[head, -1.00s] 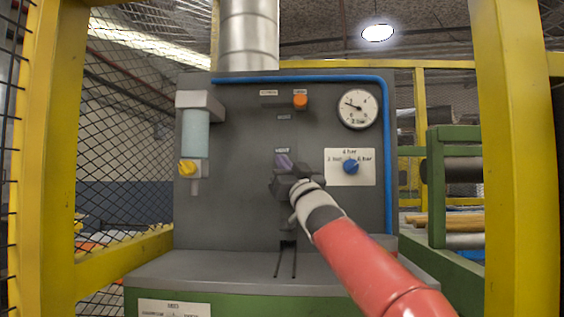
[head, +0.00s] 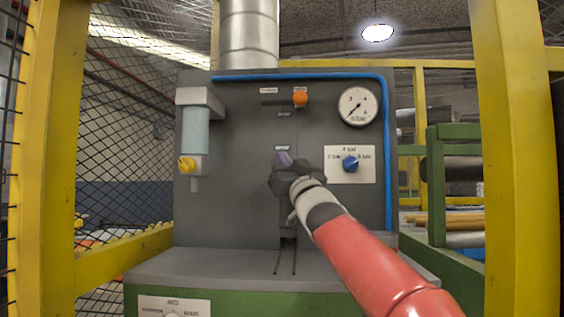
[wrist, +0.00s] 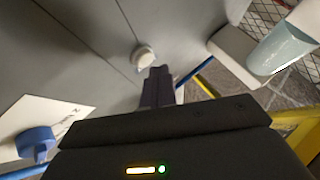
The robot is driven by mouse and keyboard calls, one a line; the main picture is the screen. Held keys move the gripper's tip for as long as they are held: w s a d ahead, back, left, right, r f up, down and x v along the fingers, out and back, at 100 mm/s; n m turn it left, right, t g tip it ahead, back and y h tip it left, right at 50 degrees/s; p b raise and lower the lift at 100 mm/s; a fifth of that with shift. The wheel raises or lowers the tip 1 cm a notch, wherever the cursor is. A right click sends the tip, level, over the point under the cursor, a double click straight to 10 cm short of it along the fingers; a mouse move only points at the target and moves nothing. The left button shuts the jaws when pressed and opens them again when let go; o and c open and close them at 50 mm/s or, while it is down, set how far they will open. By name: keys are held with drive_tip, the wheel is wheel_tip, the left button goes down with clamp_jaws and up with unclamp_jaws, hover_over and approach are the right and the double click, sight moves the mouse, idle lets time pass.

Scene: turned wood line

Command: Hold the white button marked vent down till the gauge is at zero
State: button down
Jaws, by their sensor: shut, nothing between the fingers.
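The white button (wrist: 143,55) shows in the wrist view on the grey panel, just beyond my fingertips. Whether they touch it I cannot tell. In the head view it is hidden by my gripper (head: 283,159), which is shut and empty in front of the panel's middle. Its fingers also show in the wrist view (wrist: 157,82). The round white gauge (head: 357,106) is at the panel's upper right. A small label sits just above my fingertips, too small to read.
An orange button (head: 300,99) is near the panel's top. A blue knob (head: 350,163) on a white plate is to the right. A filter bowl (head: 195,130) with a yellow knob (head: 187,165) is to the left. Yellow posts (head: 508,150) flank the panel.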

drive_tip(key=shift+s, duration=0.15)
drive_tip(key=s+b, duration=0.2)
drive_tip(key=s, duration=0.3)
drive_tip(key=shift+a+b, duration=0.1)
drive_tip(key=shift+b, duration=0.2)
idle(0.6)
